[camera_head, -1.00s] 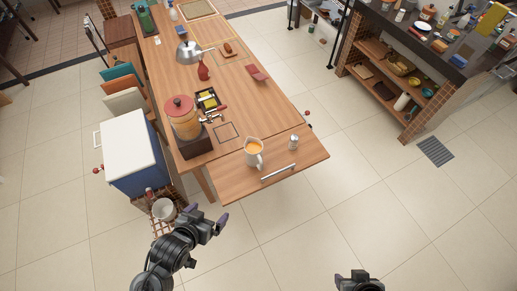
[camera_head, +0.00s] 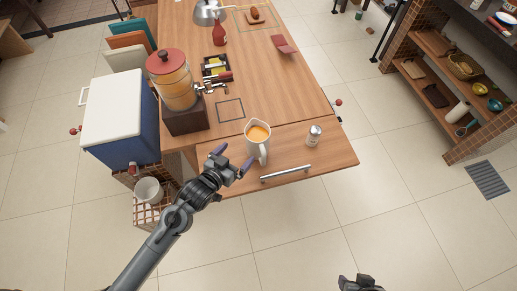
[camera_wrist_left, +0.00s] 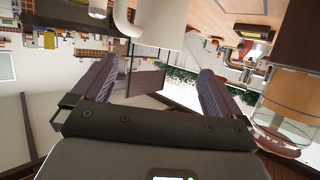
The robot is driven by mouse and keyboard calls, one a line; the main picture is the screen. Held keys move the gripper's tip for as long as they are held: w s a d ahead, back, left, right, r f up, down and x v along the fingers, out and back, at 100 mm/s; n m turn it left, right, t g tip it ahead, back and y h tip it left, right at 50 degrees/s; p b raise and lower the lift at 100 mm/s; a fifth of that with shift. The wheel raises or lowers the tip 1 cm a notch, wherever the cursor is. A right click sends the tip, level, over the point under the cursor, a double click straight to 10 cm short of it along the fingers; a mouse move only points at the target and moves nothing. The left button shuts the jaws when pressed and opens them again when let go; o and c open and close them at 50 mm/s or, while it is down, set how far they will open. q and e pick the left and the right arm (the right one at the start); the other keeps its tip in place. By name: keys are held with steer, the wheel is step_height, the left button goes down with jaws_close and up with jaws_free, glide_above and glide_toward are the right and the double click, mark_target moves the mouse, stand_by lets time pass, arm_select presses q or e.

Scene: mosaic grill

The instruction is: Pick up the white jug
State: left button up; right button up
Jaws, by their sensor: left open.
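The white jug (camera_head: 264,152), filled with something orange, stands upright on the lower wooden shelf at the table's near end. Its handle is on its near side. My left gripper (camera_head: 233,158) is open and empty, just left of the jug, with its fingers pointing towards it. In the left wrist view the jug (camera_wrist_left: 163,22) shows as a white body at the top, beyond the gap between the two open fingers (camera_wrist_left: 155,82). My right gripper (camera_head: 360,283) shows only in part at the bottom edge, well away from the jug; its fingers are not clear.
A salt shaker (camera_head: 314,135) stands right of the jug, and a metal bar handle (camera_head: 286,173) lies along the shelf's front. A drink dispenser (camera_head: 174,84) stands on the table to the left; it also shows in the left wrist view (camera_wrist_left: 290,95). A blue cooler (camera_head: 122,125) stands left of the table.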

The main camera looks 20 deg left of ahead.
mark_target(259, 147)
arm_select(q)
steer(key=x, duration=1)
steer(key=shift+w+d+r+b, duration=0.2)
steer(key=shift+w+r+b, duration=0.05)
steer(key=shift+b, duration=0.2)
steer(key=shift+c, duration=0.2)
steer(key=c, duration=1.7)
steer(key=shift+o, duration=0.2)
steer(key=shift+r, duration=0.2)
